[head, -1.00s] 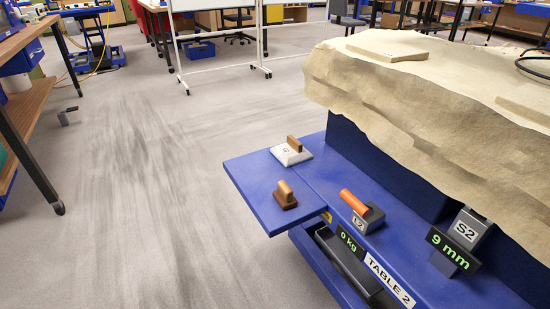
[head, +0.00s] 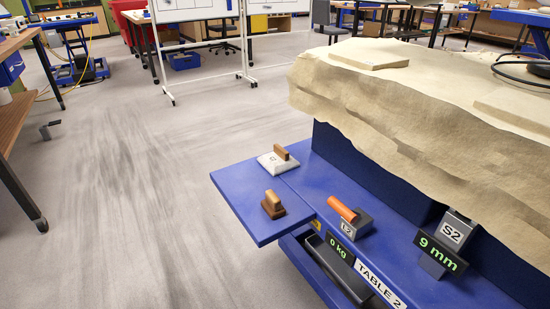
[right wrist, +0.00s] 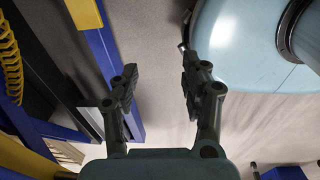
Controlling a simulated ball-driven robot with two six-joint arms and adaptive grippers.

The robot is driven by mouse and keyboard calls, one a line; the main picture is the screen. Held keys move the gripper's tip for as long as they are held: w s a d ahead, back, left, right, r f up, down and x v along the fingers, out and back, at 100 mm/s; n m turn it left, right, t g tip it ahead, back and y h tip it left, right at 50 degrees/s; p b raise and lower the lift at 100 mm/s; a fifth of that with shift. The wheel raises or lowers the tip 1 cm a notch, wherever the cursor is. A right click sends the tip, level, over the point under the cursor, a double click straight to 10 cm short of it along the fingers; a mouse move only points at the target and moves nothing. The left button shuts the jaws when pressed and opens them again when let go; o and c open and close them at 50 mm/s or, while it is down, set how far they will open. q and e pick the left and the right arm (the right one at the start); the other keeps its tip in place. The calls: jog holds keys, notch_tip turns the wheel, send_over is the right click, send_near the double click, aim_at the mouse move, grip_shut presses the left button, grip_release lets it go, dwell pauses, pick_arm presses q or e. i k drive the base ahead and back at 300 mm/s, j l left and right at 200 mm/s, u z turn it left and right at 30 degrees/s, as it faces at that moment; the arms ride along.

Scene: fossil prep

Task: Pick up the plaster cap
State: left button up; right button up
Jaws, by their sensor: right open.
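A white block with a brown wooden handle (head: 278,160), which looks like the plaster cap, sits upright on the blue ledge of Table 2 (head: 243,212) in the head view. A dark marking on its top is too small to read. Neither gripper shows in the head view. In the right wrist view my right gripper (right wrist: 160,78) is open, its two dark fingers apart with nothing between them. The cap cannot be made out in that view. My left gripper is out of view.
A brown wooden block with a handle (head: 272,205) and an orange-handled grey tool (head: 350,220) sit near the cap. A large pale rock slab (head: 400,95) overhangs the table behind. Open grey floor (head: 120,200) lies to the left.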

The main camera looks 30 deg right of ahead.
aim_at(278, 162)
jog(key=i+z, duration=0.1)
jog(key=z, duration=2.15)
jog(key=l+z, duration=0.15)
jog(key=z, duration=0.95)
jog(key=u, duration=2.4)
jog(key=i+j, duration=0.25)
jog(key=j, duration=0.2)
jog(key=i+j, duration=0.35)
jog(key=j, duration=0.3)
jog(key=i+j+z, duration=0.1)
jog(key=j, duration=0.25)
jog(key=i+j, duration=0.4)
jog(key=j, duration=0.25)
jog(key=i+j, duration=0.15)
jog(key=j, duration=0.2)
jog(key=z, duration=0.4)
jog(key=j+z, duration=0.15)
jog(key=z, duration=0.3)
jog(key=j+z, duration=0.1)
jog(key=z, duration=0.75)
jog(key=j+z, duration=0.15)
jog(key=z, duration=0.25)
